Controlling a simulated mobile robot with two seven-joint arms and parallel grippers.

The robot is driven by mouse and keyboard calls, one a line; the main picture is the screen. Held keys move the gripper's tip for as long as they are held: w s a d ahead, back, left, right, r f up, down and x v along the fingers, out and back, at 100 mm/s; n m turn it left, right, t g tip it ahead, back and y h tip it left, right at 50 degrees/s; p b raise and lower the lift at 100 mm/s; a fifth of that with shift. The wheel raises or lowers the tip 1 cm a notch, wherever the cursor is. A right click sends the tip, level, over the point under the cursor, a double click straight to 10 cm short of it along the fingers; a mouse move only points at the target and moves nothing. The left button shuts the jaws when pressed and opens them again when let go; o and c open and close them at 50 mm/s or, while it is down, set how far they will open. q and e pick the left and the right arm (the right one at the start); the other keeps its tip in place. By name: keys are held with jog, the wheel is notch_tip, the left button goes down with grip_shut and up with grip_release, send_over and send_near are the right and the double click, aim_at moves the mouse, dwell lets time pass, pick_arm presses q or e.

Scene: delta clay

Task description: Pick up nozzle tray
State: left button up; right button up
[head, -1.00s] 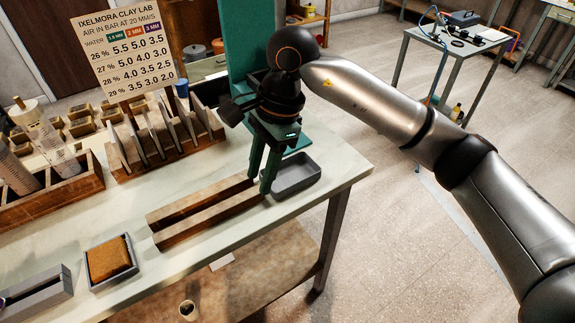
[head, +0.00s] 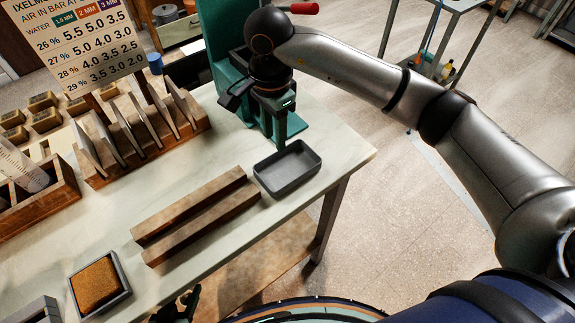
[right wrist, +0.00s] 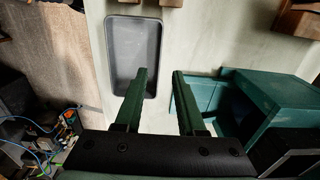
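The nozzle tray, a small empty grey rectangular tray (head: 288,187), sits on the pale table near its right end. It also shows in the right wrist view (right wrist: 124,48). My right gripper (head: 279,143) is at the tray's far side, fingers pointing down. In the right wrist view its two green fingers (right wrist: 160,72) are apart with nothing between them. The left finger overlaps the tray's near right corner in that picture; the other is right of the tray. I cannot tell whether they touch it. A dark shape at the bottom of the head view seems to be my left gripper (head: 182,304); its fingers are unclear.
Two wooden bars (head: 200,213) lie left of the tray. A grey box with a brown sponge (head: 97,285) sits front left. A green stand (head: 215,45) rises behind my right gripper. A wooden rack (head: 140,140) and a sign (head: 82,42) stand further left.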

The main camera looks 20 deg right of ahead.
aim_at(288, 168)
jog(key=shift+d+f+p, duration=0.15)
jog(key=shift+f+p, duration=0.45)
jog(key=shift+f, duration=2)
grip_shut()
